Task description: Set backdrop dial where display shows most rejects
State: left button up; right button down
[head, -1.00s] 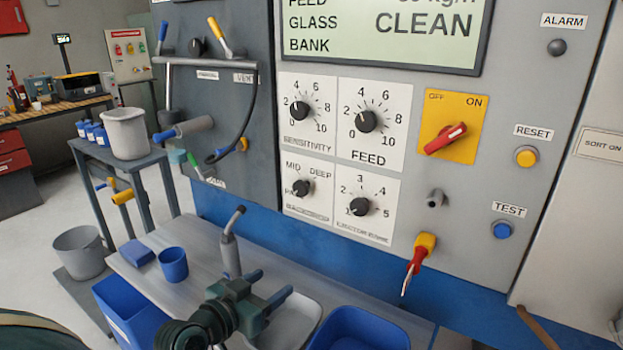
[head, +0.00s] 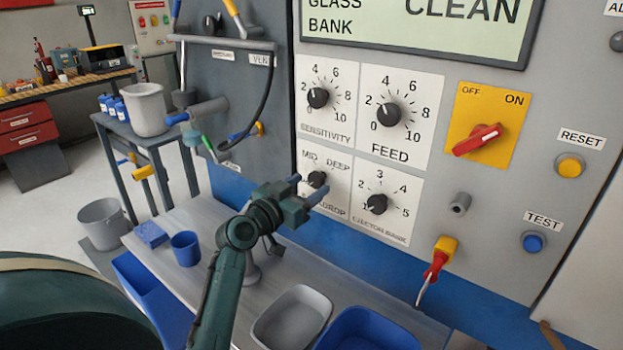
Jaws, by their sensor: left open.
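The backdrop dial (head: 317,179) is a small black knob on a white plate marked MID and DEEP, low on the left of the grey panel. Part of its plate and lettering is hidden by my left gripper (head: 306,190). That gripper is open, its two blue-grey fingertips pointing at the panel around the dial in the picture; I cannot tell whether they touch it. The display (head: 420,28) at the top is cut off by the frame and shows GLASS, BANK and CLEAN; no reject count shows. My right gripper is not in view.
Near the dial are the sensitivity dial (head: 317,97), feed dial (head: 388,114) and ejector bank dial (head: 376,204). A red switch (head: 477,139) sits on a yellow plate to the right. A grey tray (head: 262,330) and blue tray (head: 367,335) stand on the bench below.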

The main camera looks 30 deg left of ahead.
pick_arm(q)
jog(key=shift+w+d, duration=0.1)
jog(key=shift+w, duration=1.05)
jog(key=c, duration=1)
jog(key=shift+f, duration=0.1)
